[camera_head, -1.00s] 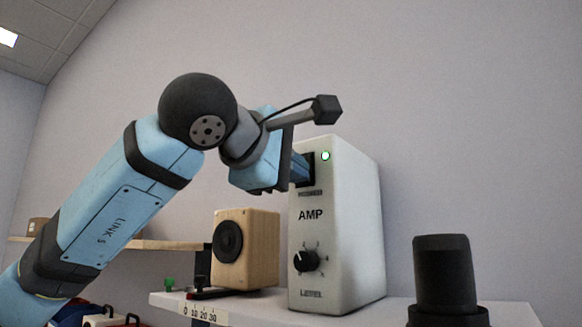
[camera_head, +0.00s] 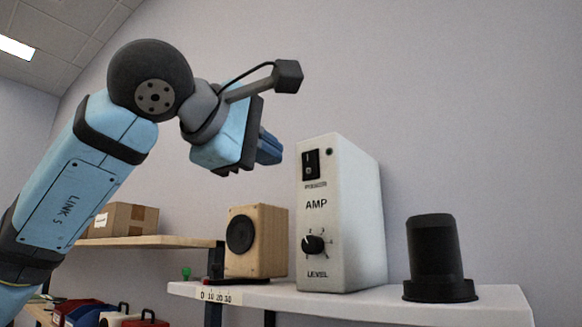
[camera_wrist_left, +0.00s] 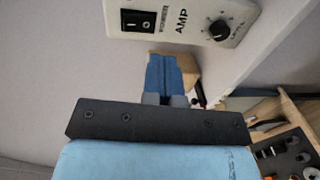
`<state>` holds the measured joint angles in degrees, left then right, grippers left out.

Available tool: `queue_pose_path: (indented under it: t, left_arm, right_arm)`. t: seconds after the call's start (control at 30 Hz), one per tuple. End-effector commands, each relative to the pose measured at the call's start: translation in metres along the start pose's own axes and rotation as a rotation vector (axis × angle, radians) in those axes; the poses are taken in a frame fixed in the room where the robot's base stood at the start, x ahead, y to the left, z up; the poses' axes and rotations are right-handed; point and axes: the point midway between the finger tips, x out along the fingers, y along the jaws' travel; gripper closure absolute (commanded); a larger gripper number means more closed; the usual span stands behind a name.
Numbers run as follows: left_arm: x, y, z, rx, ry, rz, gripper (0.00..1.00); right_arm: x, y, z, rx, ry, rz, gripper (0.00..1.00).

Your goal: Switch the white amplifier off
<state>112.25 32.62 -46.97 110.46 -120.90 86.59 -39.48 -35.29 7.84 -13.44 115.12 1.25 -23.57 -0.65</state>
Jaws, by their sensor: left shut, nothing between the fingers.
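The white amplifier (camera_head: 345,215) stands upright on the white shelf. Its black power rocker switch (camera_head: 311,164) is near the top of the front face, and the small lamp (camera_head: 329,152) beside it is dark. A level knob (camera_head: 313,244) sits lower down. My left gripper (camera_head: 270,148) is shut and empty, in the air to the left of the switch and apart from it. In the left wrist view the shut blue fingers (camera_wrist_left: 166,78) are below the amplifier face, where the switch (camera_wrist_left: 138,20) and knob (camera_wrist_left: 218,30) show. My right gripper is not in view.
A wooden speaker (camera_head: 258,242) stands left of the amplifier. A black cylindrical object (camera_head: 434,255) stands to its right on the white shelf (camera_head: 450,305). A cardboard box (camera_head: 125,219) sits on a wooden shelf at left.

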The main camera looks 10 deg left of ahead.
Motion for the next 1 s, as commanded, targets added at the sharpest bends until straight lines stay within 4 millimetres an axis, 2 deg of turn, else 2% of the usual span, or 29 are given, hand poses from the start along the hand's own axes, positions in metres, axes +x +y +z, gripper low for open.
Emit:
queue_pose_path:
  t: [0.03,0.2,0.33,0.53,1.0]
  left_arm:
    - [-0.011,-0.006,-0.001,0.000,0.003,0.001,1.00]
    - [-0.040,-0.013,-0.001,0.000,0.002,-0.001,1.00]
    - [-0.052,-0.017,0.000,-0.001,0.002,-0.003,1.00]
    - [-0.057,-0.017,-0.001,-0.002,0.002,-0.004,1.00]
    - [-0.057,-0.017,0.000,-0.001,0.002,-0.003,1.00]
  right_arm:
    - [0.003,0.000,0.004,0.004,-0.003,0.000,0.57]
    - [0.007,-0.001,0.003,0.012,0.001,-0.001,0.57]
    - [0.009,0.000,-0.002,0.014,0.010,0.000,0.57]
    - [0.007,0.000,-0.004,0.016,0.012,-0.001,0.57]
    - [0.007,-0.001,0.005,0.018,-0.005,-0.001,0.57]
